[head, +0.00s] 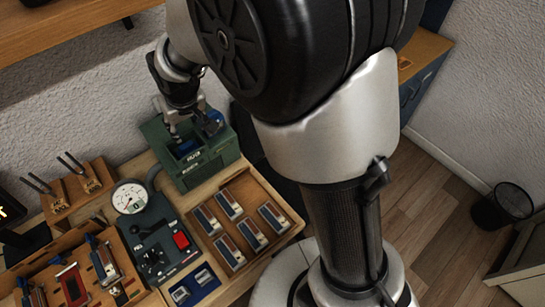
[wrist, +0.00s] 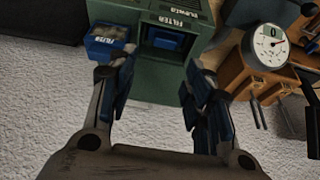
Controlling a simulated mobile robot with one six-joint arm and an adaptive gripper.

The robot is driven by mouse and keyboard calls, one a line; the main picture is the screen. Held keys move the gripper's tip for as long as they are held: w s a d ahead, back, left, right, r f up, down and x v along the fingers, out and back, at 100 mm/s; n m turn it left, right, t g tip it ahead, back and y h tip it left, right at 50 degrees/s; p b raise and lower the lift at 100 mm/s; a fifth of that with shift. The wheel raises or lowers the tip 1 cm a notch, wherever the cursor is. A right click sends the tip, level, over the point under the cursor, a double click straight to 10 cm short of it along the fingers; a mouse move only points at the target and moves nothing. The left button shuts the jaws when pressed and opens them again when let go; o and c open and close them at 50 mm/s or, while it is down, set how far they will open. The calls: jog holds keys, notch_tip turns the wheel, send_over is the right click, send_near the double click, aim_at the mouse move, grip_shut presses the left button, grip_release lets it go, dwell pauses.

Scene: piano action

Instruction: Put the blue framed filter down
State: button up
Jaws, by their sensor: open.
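A green housing (head: 205,165) stands on the wooden bench, with an opening in its top. A blue piece (head: 187,147) sits inside that opening. In the wrist view a blue piece (wrist: 165,40) lies inside the slot labelled FILTER on the green housing (wrist: 160,82); it looks like the blue framed filter. My gripper (wrist: 157,78) is open, its two fingers apart, with nothing visible between them. In the head view my gripper (head: 190,125) hangs just above the housing. Whether a fingertip touches the housing cannot be told.
A blue labelled box with grey contents (wrist: 107,46) shows at the housing's left in the wrist view. A dial gauge (head: 130,197) and tuning forks (head: 80,177) stand nearby. A wooden tray (head: 275,240) holds several blue-and-red pieces. A shelf (head: 60,30) is above.

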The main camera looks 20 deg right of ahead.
jog(key=s+d+r+m, duration=0.2)
jog(key=s+d+r, duration=0.85)
jog(key=s, duration=0.35)
jog(key=s+d+m+h, duration=0.1)
jog(key=s+d, duration=0.2)
jog(key=s, duration=1.1)
jog(key=shift+s+d+r, duration=0.2)
jog(key=shift+d+r, duration=0.1)
jog(key=shift+r, duration=0.1)
notch_tip(320, 180, down, 6)
jog(key=b, duration=0.5)
jog(key=shift+r+b, duration=0.15)
jog(key=shift+b, duration=0.2)
